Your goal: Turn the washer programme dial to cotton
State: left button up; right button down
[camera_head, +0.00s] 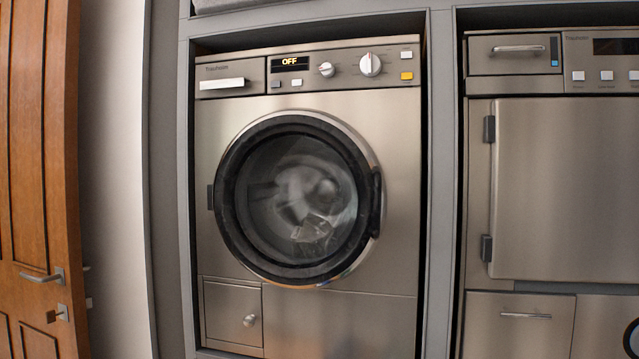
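The washer (300,220) is a steel front-loader standing in a grey frame, with its round, dark-rimmed door (297,200) closed. A larger white dial (370,65) sits on the right of its control panel, and a smaller white knob (327,70) sits left of it. The display (290,62) reads OFF. The marks around the dials are too small to read, so I cannot tell the programme setting. Neither of my grippers shows in the head view.
A yellow button (406,76) is at the panel's right end. A second steel appliance (560,180) stands to the right beyond a grey upright (440,180). A wooden door (40,180) with a metal handle is at the far left. Nothing blocks the washer's front.

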aim_at(370, 65)
jog(key=i+j, duration=0.25)
jog(key=j, duration=0.2)
jog(key=z, duration=1.55)
jog(key=j, duration=0.1)
